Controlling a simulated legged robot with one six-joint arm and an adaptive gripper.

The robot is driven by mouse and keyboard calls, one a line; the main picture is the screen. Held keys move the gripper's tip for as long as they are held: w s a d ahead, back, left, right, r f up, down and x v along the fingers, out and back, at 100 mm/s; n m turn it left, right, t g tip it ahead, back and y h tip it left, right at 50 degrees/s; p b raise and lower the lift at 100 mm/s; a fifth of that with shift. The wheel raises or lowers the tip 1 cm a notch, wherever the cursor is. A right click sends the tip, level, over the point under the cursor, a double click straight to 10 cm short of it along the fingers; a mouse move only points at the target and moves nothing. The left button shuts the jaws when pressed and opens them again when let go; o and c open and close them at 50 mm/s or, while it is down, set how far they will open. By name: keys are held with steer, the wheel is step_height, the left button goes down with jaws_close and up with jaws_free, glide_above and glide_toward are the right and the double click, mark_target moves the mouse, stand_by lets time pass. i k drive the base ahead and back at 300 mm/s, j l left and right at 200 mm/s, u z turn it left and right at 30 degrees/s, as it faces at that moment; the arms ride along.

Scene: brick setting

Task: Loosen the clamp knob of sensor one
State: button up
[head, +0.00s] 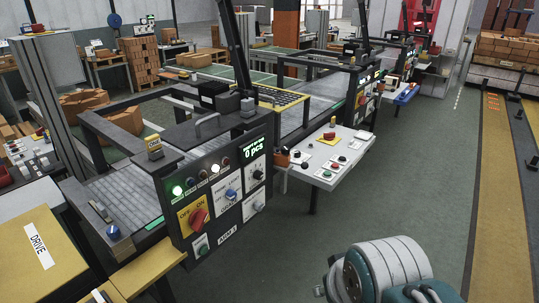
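A round blue knob (113,232) sits at the near left corner of the machine's conveyor bed, beside a small dark bracket-like part (100,211). A small block with a yellow label (153,147) stands on the machine's frame further back. The labels on these parts are too small to read, so I cannot tell which is sensor one or its clamp knob. A teal and pale grey part of my arm shows at the bottom right, apart from the machine. My gripper's fingers are not in view.
The dark control panel (223,190) has a red rotary switch on yellow, a blue knob and a display reading "0 pcs". A white console (330,157) juts out to its right. A yellow box marked DRIVE (60,272) stands at lower left. The grey-green floor (430,190) at right is clear.

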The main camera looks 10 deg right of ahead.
mark_target(285, 150)
steer(key=i+l+u, duration=0.1)
steer(key=l, duration=0.2)
steer(key=i+l+u, duration=0.1)
steer(key=i+l, duration=0.15)
steer(key=i+l+u, duration=0.1)
steer(key=l, duration=0.25)
steer(key=i+l+u, duration=0.15)
steer(key=l, duration=0.2)
steer(key=i, duration=1)
steer(key=k+l+u, duration=0.25)
steer(key=k+l, duration=0.2)
steer(key=k+l+u, duration=0.25)
steer(key=k, duration=0.3)
steer(key=l, duration=0.1)
